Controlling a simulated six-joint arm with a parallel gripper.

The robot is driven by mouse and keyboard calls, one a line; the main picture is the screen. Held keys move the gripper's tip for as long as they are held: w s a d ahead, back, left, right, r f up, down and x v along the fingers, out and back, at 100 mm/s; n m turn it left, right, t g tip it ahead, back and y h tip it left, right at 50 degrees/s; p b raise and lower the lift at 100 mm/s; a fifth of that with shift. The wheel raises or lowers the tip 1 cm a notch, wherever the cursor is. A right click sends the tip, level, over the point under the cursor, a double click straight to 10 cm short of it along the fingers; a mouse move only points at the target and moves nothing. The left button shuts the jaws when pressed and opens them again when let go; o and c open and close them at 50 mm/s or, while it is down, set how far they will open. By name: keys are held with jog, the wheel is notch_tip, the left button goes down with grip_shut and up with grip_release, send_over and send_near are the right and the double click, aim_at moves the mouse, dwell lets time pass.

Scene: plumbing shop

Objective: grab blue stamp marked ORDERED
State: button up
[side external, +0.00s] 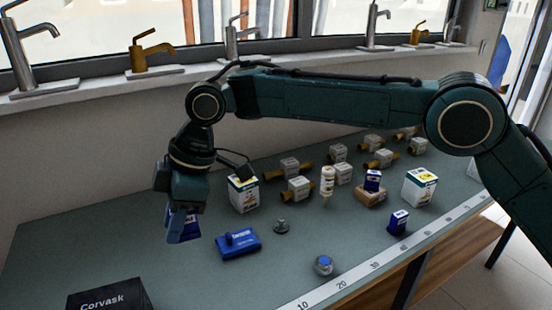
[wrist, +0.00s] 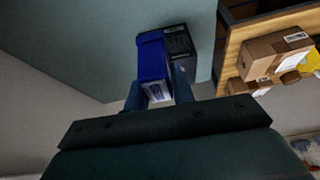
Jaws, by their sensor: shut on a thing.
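My gripper (side external: 180,226) hangs at the left of the bench, shut on a blue stamp (side external: 191,229) with a pale lower part. The stamp looks held above the bench top. The wrist view shows the blue stamp (wrist: 152,58) between the fingers of my gripper (wrist: 159,92). Its marking cannot be read.
A blue flat box (side external: 238,243) and a grey fitting (side external: 281,227) lie right of my gripper. A black Corvask box (side external: 108,297) stands at front left. White boxes (side external: 244,195) and several brass valves crowd the back. A ruler strip (side external: 375,268) runs along the front edge.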

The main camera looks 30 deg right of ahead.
jog(key=shift+r, duration=0.95)
